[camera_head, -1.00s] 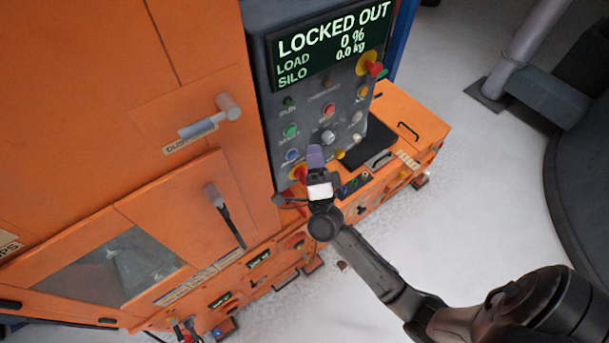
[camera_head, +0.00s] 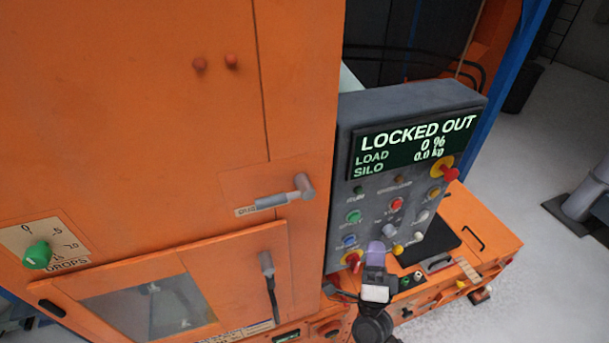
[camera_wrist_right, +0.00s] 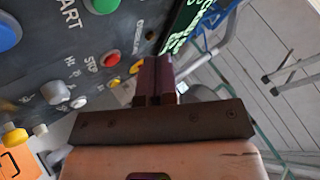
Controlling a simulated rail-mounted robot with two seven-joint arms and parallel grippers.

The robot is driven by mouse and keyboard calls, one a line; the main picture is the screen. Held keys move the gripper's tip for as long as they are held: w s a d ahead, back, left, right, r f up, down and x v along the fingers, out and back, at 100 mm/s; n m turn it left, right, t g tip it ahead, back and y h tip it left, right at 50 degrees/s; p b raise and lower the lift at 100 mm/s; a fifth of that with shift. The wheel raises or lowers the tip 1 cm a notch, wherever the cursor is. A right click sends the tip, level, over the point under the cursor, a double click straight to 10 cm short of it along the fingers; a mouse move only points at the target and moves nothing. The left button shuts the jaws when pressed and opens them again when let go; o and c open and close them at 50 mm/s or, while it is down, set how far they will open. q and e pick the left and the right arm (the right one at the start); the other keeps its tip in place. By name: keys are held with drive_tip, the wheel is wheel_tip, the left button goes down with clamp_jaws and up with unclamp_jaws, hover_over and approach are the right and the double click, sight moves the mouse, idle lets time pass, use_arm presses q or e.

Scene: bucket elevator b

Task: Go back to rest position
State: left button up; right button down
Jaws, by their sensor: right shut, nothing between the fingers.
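My right gripper (camera_head: 376,250) is in front of the lower part of the grey control panel (camera_head: 362,118), near a grey knob (camera_head: 389,231) and a yellow button (camera_head: 398,250). Its fingers are shut together with nothing between them. The right wrist view shows the closed dark fingers (camera_wrist_right: 153,75) pointing past the red stop button (camera_wrist_right: 110,58) and the grey knob (camera_wrist_right: 55,92). I cannot tell whether the fingertips touch the panel. The panel's display (camera_head: 413,146) reads LOCKED OUT, load 0 % and silo 0.0 kg. My left gripper is not in view.
The orange machine housing (camera_head: 150,110) fills the left, with a grey handle (camera_head: 285,195), a dark lever (camera_head: 270,285) and a green dial (camera_head: 37,256). An orange box (camera_head: 490,230) stands below the panel.

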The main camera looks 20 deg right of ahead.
sight(324, 246)
drive_tip(key=w+a+f+n+y, duration=0.1)
drive_tip(key=a+n+y, duration=0.1)
drive_tip(key=n+y, duration=0.2)
drive_tip(key=w+a+f+n+g+y, duration=0.1)
drive_tip(key=w+a+f+n+y, duration=0.1)
drive_tip(key=n+y, duration=0.3)
drive_tip(key=w+a+f+n+g+y, duration=0.1)
drive_tip(key=a+f+n+y, duration=0.1)
drive_tip(key=y, duration=0.4)
drive_tip(key=shift+w+a+f+n, duration=0.15)
drive_tip(key=shift+a+n, duration=0.25)
drive_tip(key=shift+n, duration=0.3)
drive_tip(key=shift+w+a+n, duration=0.1)
drive_tip(key=shift+a+n, duration=0.3)
drive_tip(key=shift+n, duration=0.3)
drive_tip(key=s+a+f+n+g+y, duration=0.25)
drive_tip(key=a+f+n+g, duration=0.2)
drive_tip(key=n+g, duration=0.25)
drive_tip(key=s+d+f+n+g+h, duration=0.1)
drive_tip(key=s+f+g+h, duration=0.2)
drive_tip(key=s, duration=0.5)
drive_tip(key=s+d+f+n+g, duration=0.1)
drive_tip(key=s+f+g, duration=0.3)
drive_tip(key=s, duration=0.5)
drive_tip(key=s+d+f+g+h, duration=0.2)
drive_tip(key=s+f+g, duration=0.15)
drive_tip(key=s, duration=0.45)
wheel_tip(324, 246, up, 16)
drive_tip(key=p, duration=1.5)
drive_tip(key=shift+s+a+f, duration=0.2)
